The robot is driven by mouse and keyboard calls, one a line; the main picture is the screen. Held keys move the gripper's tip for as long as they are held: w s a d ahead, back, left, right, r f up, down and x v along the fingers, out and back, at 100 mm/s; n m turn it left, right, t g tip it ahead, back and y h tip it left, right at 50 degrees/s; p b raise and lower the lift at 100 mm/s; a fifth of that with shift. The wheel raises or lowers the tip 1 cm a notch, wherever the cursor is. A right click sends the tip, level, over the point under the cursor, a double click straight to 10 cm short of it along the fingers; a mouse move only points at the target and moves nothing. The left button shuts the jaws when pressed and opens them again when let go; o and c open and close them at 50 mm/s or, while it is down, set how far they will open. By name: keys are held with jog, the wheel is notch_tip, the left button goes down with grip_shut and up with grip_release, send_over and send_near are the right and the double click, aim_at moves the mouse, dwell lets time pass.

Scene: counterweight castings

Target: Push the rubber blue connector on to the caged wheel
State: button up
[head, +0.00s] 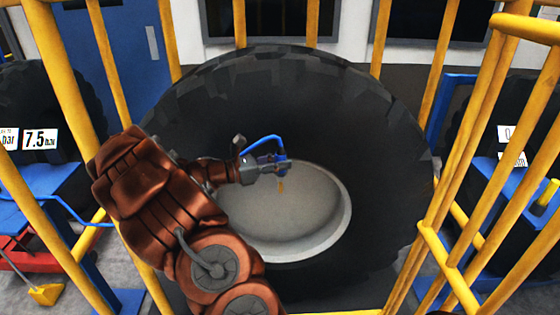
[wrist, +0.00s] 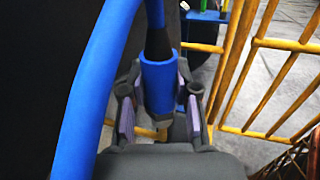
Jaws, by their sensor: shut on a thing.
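The caged wheel is a large black tyre (head: 330,110) with a pale grey hub (head: 285,215), standing upright inside the yellow cage. My gripper (head: 280,162) is in front of the hub's upper edge, shut on the blue connector (wrist: 158,88). In the wrist view, my gripper (wrist: 159,108) has one padded finger on each side of the connector. A blue hose (head: 262,140) loops above my gripper. A small brass-coloured piece (head: 281,187) shows just below the gripper, and brass shows below the connector in the wrist view. I cannot tell whether connector and wheel touch.
Yellow cage bars (head: 62,80) stand at both sides, with more bars (head: 425,190) close on the right. Other tyres on blue stands are outside, the left one by a 7.5 bar sign (head: 40,139). A blue door (head: 135,60) is behind.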

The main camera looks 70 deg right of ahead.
jog(key=shift+f, duration=0.3)
jog(key=o, duration=1)
jog(key=shift+o, duration=0.2)
jog(key=v, duration=0.7)
jog(key=shift+w+a, duration=0.15)
jog(key=shift+w, duration=0.05)
